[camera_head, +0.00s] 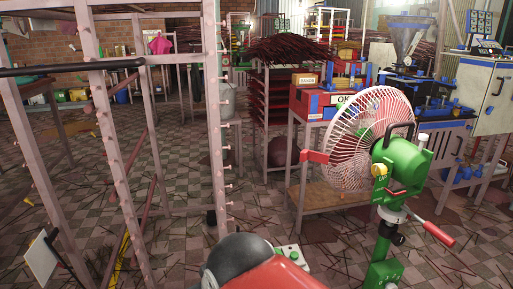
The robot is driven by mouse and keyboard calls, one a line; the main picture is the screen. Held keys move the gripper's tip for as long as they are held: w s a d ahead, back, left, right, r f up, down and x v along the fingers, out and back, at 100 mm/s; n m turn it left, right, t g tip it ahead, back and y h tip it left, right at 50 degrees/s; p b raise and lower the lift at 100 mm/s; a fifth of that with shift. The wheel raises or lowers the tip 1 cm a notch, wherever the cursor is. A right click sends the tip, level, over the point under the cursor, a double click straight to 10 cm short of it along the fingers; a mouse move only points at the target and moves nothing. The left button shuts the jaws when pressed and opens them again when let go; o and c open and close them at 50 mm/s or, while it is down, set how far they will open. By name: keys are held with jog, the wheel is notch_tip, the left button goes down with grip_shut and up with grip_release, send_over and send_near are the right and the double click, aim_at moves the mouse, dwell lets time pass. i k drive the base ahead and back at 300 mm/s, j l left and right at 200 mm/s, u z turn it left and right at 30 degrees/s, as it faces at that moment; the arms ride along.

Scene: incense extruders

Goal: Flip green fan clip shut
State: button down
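A pedestal fan with a green motor housing (400,165) stands at the right, its white and pink cage (362,125) facing left and away. A black looped handle (398,128) rises from the top of the housing. A yellow knob (380,170) is on its side. A red-gripped lever (438,234) sticks out below, at the right of the neck. A green block (383,273) sits lower on the stand. I cannot tell which part is the clip, or whether it is open or shut. My gripper is not in view.
A tall pink metal rack with pegs (217,120) stands at the left. A rounded dark grey and red shape (245,262) fills the bottom middle, beside a green button box (291,258). Sticks litter the tiled floor (330,240).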

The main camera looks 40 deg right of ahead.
aim_at(306, 154)
jog(key=i+j+z, duration=0.1)
jog(key=z, duration=0.35)
jog(key=i+j+z, duration=0.15)
jog(key=z, duration=0.3)
jog(key=i+j+z, duration=0.2)
jog(key=z, duration=0.2)
jog(key=j+z, duration=0.25)
jog(key=z, duration=0.2)
jog(key=i+j+z, duration=0.1)
jog(key=j+z, duration=0.2)
jog(key=z, duration=0.15)
